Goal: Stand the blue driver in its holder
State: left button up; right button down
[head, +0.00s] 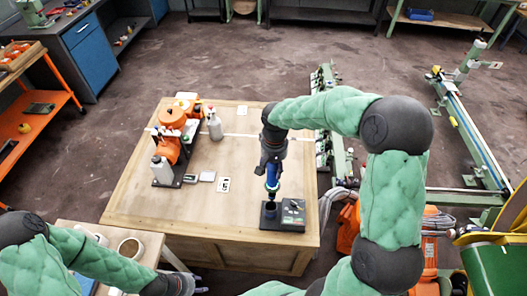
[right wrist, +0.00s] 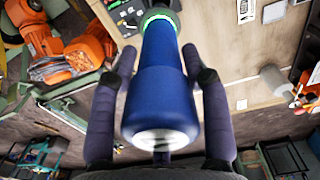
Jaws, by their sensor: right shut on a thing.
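The blue driver (head: 272,177) hangs upright, held by my right gripper (head: 271,160) near the right front of the wooden table. In the right wrist view the driver's blue body (right wrist: 160,85) lies between both dark fingers, with a glowing green ring at its far end. Its holder, a black base (head: 270,222) with a small control panel (head: 293,212), sits at the table's front edge. The driver's lower end is over the base; I cannot tell whether it is seated or just above. My left gripper (head: 185,285) is partly seen at the bottom edge, away from the driver.
An orange machine (head: 170,130) with bottles stands at the table's left back. The table's centre (head: 190,205) is clear. A side table with a cup (head: 131,247) stands front left.

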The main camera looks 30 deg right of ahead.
aim_at(272, 192)
jog(key=shift+w+r, duration=0.2)
jog(key=shift+s+r, duration=0.1)
jog(key=shift+f+b, duration=6)
jog(key=shift+f, duration=2.45)
jog(key=c, duration=0.5)
grip_release()
jog(key=shift+s+f, duration=0.1)
notch_tip(272, 192, up, 12)
jog(key=shift+r, duration=0.1)
